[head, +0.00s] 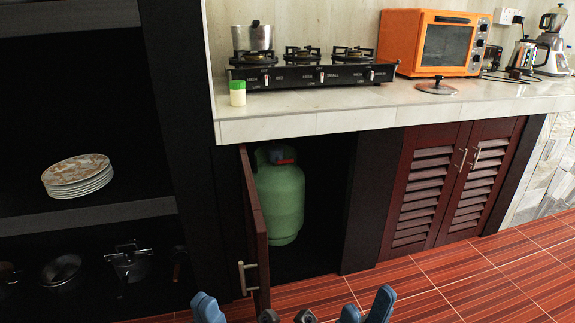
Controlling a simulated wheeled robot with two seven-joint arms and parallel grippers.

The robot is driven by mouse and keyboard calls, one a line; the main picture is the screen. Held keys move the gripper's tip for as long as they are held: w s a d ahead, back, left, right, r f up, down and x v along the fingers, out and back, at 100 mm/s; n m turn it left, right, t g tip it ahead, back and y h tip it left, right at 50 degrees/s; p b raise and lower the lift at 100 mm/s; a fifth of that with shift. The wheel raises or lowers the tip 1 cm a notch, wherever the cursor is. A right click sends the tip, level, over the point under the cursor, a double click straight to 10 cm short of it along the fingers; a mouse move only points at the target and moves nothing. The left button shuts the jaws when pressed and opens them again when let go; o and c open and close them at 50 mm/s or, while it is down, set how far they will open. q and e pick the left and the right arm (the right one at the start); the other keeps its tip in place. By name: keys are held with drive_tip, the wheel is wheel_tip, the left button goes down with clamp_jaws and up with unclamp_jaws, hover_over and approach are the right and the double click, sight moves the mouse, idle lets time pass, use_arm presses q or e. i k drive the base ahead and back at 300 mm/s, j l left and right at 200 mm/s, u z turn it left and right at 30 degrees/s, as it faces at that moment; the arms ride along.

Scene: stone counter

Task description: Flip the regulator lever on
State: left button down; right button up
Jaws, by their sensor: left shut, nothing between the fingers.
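A green gas cylinder (279,205) stands upright inside the open lower cabinet. On its top is a dark regulator with a red part (285,161), which I take to be the lever. It is too small to tell which way it is turned. My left gripper (205,304) shows at the bottom edge, shut and empty, well in front of the cylinder. My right gripper (368,304) shows at the bottom edge further right, also away from the cylinder.
The cabinet door (255,235) stands open on the cylinder's left, its handle (246,278) facing left. The stone counter (340,116) overhangs the cylinder and bears a gas stove (312,76) and an orange oven (398,42). Closed louvred doors (430,190) are on the right.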

sight(279, 162)
drive_tip(key=i+l+z, duration=0.3)
drive_tip(key=i+l, duration=0.25)
drive_tip(key=i+l+z, duration=0.25)
drive_tip(key=i+l, duration=0.25)
drive_tip(key=i, duration=0.15)
